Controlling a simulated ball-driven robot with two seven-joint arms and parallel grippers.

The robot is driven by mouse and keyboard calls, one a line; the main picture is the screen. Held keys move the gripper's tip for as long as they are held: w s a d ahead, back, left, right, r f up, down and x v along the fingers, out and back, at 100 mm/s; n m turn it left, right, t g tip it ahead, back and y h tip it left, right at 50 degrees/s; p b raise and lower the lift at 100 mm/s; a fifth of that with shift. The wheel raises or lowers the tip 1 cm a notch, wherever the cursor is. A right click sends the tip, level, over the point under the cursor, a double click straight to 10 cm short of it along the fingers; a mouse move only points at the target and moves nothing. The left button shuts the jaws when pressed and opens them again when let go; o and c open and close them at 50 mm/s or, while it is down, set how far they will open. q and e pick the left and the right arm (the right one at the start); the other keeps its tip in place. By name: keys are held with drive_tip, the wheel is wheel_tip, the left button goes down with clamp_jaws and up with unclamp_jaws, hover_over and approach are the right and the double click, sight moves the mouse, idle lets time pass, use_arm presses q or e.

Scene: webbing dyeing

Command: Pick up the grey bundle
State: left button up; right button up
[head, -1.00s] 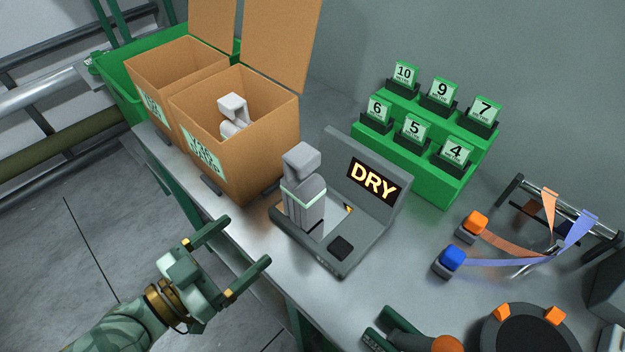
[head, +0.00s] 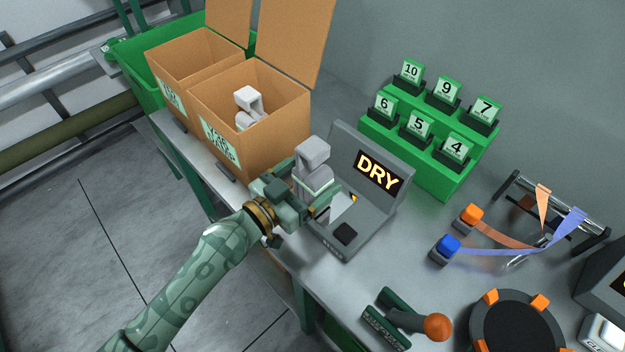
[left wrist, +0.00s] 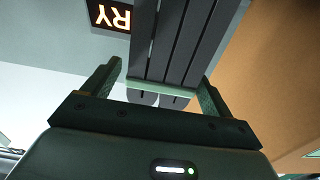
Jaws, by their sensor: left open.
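The grey bundle (head: 312,170) stands upright on the dark grey device with the lit DRY screen (head: 379,171). It has a lighter folded top and a pale green band. My left gripper (head: 309,186) is at the bundle, with its fingers on either side of it in the head view. In the left wrist view the bundle (left wrist: 180,45) lies between the two open fingers (left wrist: 158,85), and visible gaps show beside it. My gripper hides the bundle's lower part in the head view. My right gripper is not in view.
An open cardboard box (head: 281,133) with another grey bundle (head: 248,103) inside stands close behind my gripper. A green stand with numbered cards (head: 452,174) is at the back right. An orange-knobbed lever (head: 437,326) and a round dark plate (head: 515,330) are at the front right.

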use_arm(q)
drive_tip(key=shift+w+d, duration=0.3)
drive_tip(key=shift+d, duration=0.05)
drive_tip(key=c, duration=1.3)
drive_tip(key=shift+o, duration=0.2)
